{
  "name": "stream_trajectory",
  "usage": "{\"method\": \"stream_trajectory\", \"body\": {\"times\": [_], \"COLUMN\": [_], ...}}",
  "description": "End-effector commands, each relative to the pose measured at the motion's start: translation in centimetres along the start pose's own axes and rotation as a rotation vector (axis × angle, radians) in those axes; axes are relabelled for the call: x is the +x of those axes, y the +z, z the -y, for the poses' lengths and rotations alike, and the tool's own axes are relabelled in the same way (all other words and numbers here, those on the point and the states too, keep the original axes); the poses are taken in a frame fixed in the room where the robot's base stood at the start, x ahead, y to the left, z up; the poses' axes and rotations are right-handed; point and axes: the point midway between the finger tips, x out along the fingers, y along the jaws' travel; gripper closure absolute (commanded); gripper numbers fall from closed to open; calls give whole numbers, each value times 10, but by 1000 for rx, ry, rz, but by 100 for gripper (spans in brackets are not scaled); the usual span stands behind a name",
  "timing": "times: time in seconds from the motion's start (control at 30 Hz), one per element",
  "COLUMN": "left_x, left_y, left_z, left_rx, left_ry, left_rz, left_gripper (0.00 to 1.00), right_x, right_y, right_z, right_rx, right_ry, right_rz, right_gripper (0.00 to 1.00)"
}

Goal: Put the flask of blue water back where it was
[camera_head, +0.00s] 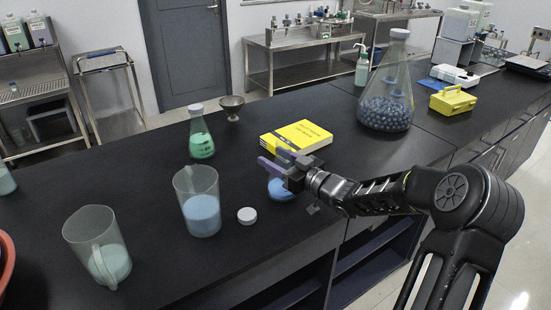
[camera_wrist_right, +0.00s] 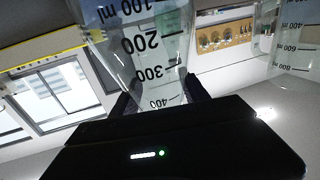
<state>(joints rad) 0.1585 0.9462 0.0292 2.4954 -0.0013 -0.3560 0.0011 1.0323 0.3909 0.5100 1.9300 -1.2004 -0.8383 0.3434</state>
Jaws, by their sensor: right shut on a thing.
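My right gripper (camera_head: 275,163) comes in from the right over the black counter and is shut on a clear flask. In the wrist view the flask (camera_wrist_right: 150,50) stands between the fingers, with black ml marks on its glass. In the head view blue water (camera_head: 280,190) shows just below the gripper; most of the flask is hidden by the gripper. I cannot tell whether its base touches the counter. My left gripper is not in view.
A beaker of blue liquid (camera_head: 202,212), a white lid (camera_head: 247,215) and a tilted-looking jug (camera_head: 106,258) stand to the left. A green flask (camera_head: 201,144), small dark funnel (camera_head: 232,106) and yellow book (camera_head: 296,138) are behind. A large bead-filled flask (camera_head: 386,108) stands right.

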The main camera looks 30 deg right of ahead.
Motion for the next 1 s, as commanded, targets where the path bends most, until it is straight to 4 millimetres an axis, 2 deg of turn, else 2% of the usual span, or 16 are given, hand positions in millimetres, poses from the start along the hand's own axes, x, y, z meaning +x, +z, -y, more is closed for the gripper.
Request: {"method": "stream_trajectory", "body": {"times": [0.1,0.13,0.3,0.4,0.73,0.87,1.0], "left_x": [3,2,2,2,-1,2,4], "left_y": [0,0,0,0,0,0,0], "left_z": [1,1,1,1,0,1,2], "left_rx": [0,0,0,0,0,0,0], "left_ry": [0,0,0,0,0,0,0], "left_rz": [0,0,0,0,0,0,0], "left_gripper": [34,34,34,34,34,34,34], "right_x": [0,0,0,0,-2,-15,-40], "right_y": [3,3,2,2,-1,0,0], "right_z": [0,0,0,0,-1,-1,-1], "right_rx": [-1,0,0,0,0,-2,-3], "right_ry": [-1,-1,0,0,1,2,3], "right_rz": [-2,-1,0,0,1,1,2], "right_gripper": [100,45,31,25,25,25,25]}}
